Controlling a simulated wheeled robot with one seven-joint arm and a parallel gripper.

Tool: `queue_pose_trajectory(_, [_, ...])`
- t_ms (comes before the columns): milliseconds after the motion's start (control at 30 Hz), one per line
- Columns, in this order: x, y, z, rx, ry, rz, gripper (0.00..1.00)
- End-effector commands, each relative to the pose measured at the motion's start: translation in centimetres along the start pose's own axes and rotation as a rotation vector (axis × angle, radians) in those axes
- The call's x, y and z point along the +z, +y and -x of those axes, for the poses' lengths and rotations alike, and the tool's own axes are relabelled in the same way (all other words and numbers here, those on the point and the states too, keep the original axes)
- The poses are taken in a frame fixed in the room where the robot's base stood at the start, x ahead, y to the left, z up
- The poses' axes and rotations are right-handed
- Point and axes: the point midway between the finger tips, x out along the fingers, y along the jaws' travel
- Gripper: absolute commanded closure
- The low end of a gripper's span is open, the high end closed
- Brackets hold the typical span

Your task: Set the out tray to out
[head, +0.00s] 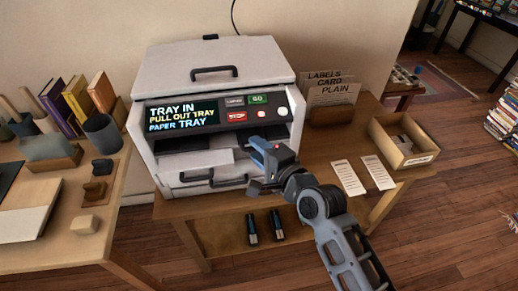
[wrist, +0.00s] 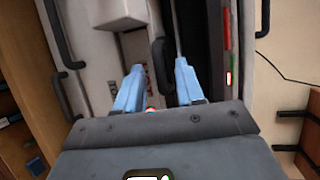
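A white printer-like machine (head: 150,150) stands on a wooden table. Its screen (head: 182,115) reads "TRAY IN", "PULL OUT TRAY", "PAPER TRAY". Below the screen is an open bay, with black handles low on the front, one to the left (head: 192,177) and one to the right (head: 230,181). No label shows which part is the out tray. My gripper (head: 262,148) is at the right of the bay, partly hiding it. In the wrist view my gripper's blue fingers (wrist: 158,72) are apart. A black handle (wrist: 160,60) appears between their tips; contact cannot be told.
The lid handle (head: 215,72) is above the screen, with buttons (head: 258,99) to its right. A card holder (head: 332,115), paper slips (head: 348,178) and an open box (head: 402,140) lie right of the machine. A desk with books (head: 75,100) stands left.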

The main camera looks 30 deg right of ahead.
Motion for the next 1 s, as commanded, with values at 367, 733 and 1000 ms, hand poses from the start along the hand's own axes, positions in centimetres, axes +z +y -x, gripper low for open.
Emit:
queue_pose_trajectory(367, [-0.02, -0.02, -0.20, -0.001, 0.001, 0.000, 0.70])
queue_pose_trajectory(733, [-0.02, 0.00, -0.18, 0.000, 0.001, 0.001, 1.00])
queue_pose_trajectory(1000, [-0.02, 0.02, -0.18, 0.000, 0.001, 0.001, 1.00])
